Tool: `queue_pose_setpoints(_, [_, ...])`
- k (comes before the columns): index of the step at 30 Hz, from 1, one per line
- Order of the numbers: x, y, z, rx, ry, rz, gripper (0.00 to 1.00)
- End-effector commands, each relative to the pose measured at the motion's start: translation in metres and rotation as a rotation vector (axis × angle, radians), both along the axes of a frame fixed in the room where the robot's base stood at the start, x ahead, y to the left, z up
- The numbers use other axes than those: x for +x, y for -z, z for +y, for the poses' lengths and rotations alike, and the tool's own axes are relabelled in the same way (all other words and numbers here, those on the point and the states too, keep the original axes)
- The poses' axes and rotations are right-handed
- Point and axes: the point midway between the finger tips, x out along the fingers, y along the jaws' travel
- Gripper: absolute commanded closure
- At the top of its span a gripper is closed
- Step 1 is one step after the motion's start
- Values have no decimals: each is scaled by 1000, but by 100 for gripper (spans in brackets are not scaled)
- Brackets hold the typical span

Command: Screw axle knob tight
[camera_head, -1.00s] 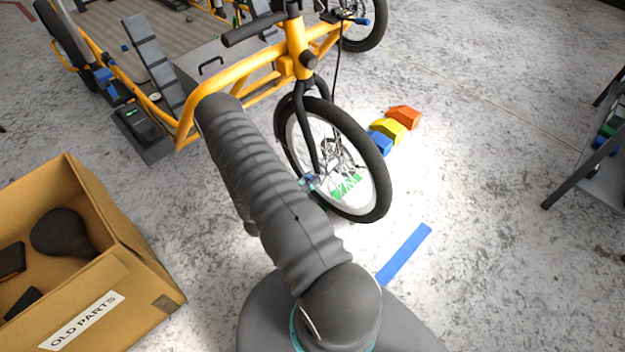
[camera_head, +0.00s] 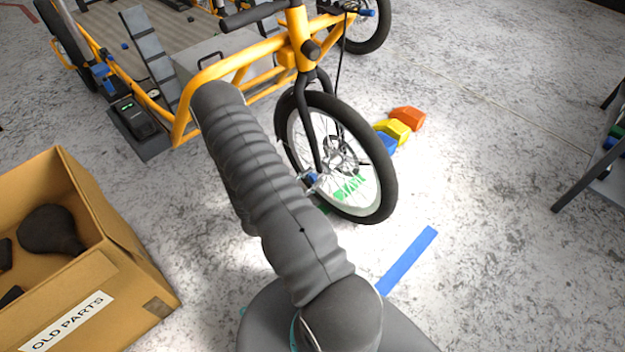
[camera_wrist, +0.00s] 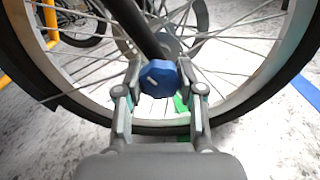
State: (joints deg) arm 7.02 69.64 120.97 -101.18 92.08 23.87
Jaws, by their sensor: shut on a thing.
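The axle knob (camera_wrist: 160,78) is blue with a white mark on its face. In the wrist view it sits at the lower end of the dark fork leg (camera_wrist: 138,28), in front of the wheel's hub and spokes. My gripper (camera_wrist: 160,88) has one finger on each side of the knob and is shut on it. In the head view the knob (camera_head: 311,179) is a small blue spot by the front wheel (camera_head: 376,190) of the yellow cargo bike (camera_head: 298,40). My arm hides most of the gripper there.
A cardboard box (camera_head: 125,240) labelled OLD PARTS stands at the left. A blue floor strip (camera_head: 408,260) lies at the right, with a grey stand (camera_head: 597,170) at the right edge. The floor between is clear.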

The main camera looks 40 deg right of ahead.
Motion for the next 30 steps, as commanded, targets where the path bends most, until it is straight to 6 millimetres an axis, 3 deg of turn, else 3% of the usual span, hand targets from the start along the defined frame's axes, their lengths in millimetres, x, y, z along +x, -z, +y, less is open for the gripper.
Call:
queue_pose_setpoints(19, [3, -1, 0, 4, -4, -54, 97])
queue_pose_setpoints(20, [3, -1, 0, 4, -4, -54, 55])
queue_pose_setpoints(22, [3, -1, 0, 3, -4, -53, 37])
queue_pose_setpoints(30, [2, 0, 1, 4, -5, -50, 36])
